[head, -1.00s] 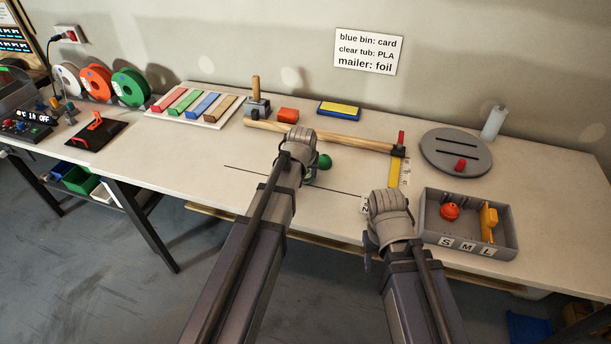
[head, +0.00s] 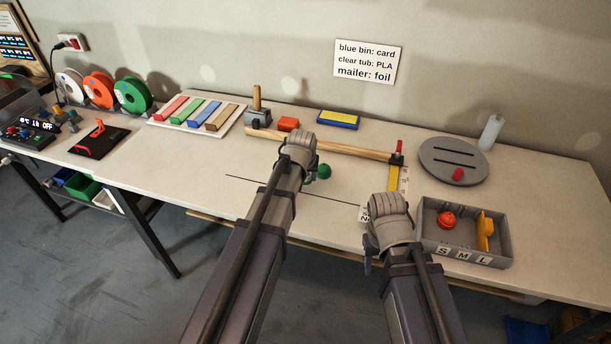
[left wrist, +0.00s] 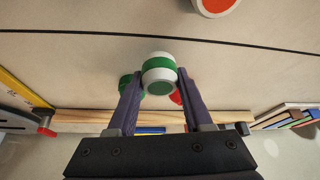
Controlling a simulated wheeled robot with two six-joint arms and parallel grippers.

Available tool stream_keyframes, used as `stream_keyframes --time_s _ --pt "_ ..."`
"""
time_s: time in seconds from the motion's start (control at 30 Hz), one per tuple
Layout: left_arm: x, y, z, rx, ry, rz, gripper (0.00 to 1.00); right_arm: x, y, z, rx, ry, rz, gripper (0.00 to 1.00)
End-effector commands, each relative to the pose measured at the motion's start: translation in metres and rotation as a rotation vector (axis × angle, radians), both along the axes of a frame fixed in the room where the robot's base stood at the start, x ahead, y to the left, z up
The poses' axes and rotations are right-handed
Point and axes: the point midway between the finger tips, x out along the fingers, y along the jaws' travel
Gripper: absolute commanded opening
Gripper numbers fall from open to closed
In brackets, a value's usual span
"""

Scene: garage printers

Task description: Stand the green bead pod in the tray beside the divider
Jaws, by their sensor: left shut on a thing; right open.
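My left gripper (left wrist: 158,95) is shut on the green bead pod (left wrist: 159,68), a white rounded body with a green band and green end. In the head view a green ball (head: 323,171) shows beside the left gripper; I cannot tell if it is part of the pod. The grey tray (head: 435,244), with S, M and L labels on its front, stands at the right of the bench. A yellow divider (head: 486,230) stands in its right part. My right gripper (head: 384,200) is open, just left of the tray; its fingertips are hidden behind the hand.
An orange ball-shaped thing (head: 446,219) sits in the tray, left of the divider. A grey slotted disc (head: 453,161) is behind the tray. An orange-and-white round thing (left wrist: 214,5) lies across the dark line.

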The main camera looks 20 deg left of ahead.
Motion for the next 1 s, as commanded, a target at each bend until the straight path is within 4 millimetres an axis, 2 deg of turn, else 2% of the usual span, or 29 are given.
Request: stream_keyframes --time_s 0.03,0.4,0.53,1.0 --pt "0.0 0.0 0.015 0.0 0.0 0.0 0.0 0.0 0.0 0.015 0.0 0.0 0.0 0.5" --pt "0.0 0.0 0.068 0.0 0.0 0.0 0.0 0.0 0.0 0.068 0.0 0.0 0.0 0.5" --pt "0.0 0.0 0.074 0.0 0.0 0.0 0.0 0.0 0.0 0.074 0.0 0.0 0.0 0.5" --pt "0.0 0.0 0.073 0.0 0.0 0.0 0.0 0.0 0.0 0.073 0.0 0.0 0.0 0.5"
